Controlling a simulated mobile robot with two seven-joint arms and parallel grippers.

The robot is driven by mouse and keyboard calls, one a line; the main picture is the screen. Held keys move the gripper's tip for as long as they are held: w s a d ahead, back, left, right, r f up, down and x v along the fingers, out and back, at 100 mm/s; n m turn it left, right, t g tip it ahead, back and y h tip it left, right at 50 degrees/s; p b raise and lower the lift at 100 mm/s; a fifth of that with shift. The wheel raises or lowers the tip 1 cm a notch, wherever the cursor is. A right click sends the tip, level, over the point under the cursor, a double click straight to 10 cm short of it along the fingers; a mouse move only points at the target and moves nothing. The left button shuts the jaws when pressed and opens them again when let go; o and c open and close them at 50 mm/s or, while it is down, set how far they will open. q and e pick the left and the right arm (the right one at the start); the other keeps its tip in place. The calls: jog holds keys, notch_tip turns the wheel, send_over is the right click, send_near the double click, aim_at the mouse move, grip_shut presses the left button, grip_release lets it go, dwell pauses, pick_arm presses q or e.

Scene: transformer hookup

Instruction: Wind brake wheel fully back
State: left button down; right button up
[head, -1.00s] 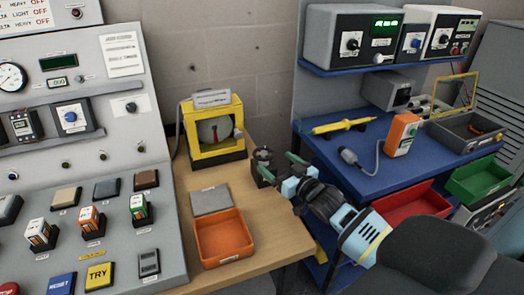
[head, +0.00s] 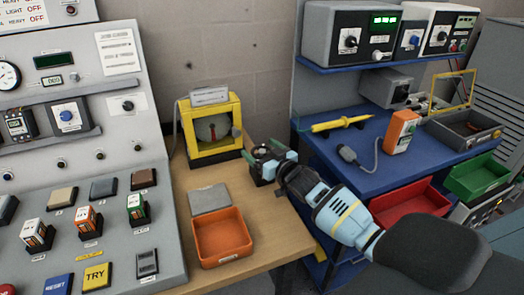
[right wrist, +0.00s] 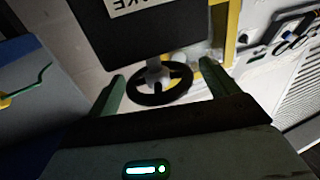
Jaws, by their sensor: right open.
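The brake wheel (right wrist: 160,99) is a black spoked handwheel on a pale shaft, in the middle of the right wrist view. A dark box (right wrist: 130,43) with a partly cut-off white label is behind it. My right gripper (right wrist: 163,75) is open, with one green finger on each side of the wheel; I see gaps between fingers and rim. In the head view my right gripper (head: 268,158) is at the small dark unit at the table's back right edge, and it hides much of the wheel. The wheel's turn angle cannot be read. My left gripper is not in view.
A yellow-framed box (head: 238,107) with a round gauge-like part stands left of the gripper. An orange tray (head: 222,257) and a grey pad (head: 210,198) lie on the wooden table. A blue bench (head: 345,178) with a yellow probe (head: 343,124) is to the right.

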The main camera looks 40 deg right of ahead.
jog(key=c, duration=1)
jog(key=shift+n+y, duration=0.6)
jog(key=shift+y, duration=0.2)
jog(key=shift+n+g+y+b, duration=0.3)
jog(key=shift+n+y+b, duration=0.55)
jog(key=shift+y, duration=0.55)
jog(key=shift+n+g+y+b, duration=0.3)
jog(key=shift+n+y+b, duration=0.55)
jog(key=shift+y, duration=0.25)
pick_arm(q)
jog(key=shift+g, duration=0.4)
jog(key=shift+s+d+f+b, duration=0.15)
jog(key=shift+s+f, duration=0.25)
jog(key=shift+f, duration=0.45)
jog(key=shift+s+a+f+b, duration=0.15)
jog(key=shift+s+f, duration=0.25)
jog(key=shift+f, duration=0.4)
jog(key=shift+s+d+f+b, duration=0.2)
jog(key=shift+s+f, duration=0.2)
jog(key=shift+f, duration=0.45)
pick_arm(e)
jog(key=shift+a+n+g+y, duration=0.1)
jog(key=shift+n+g+y, duration=0.4)
jog(key=shift+y, duration=0.3)
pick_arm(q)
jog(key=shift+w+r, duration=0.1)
pick_arm(e)
jog(key=shift+r, duration=0.1)
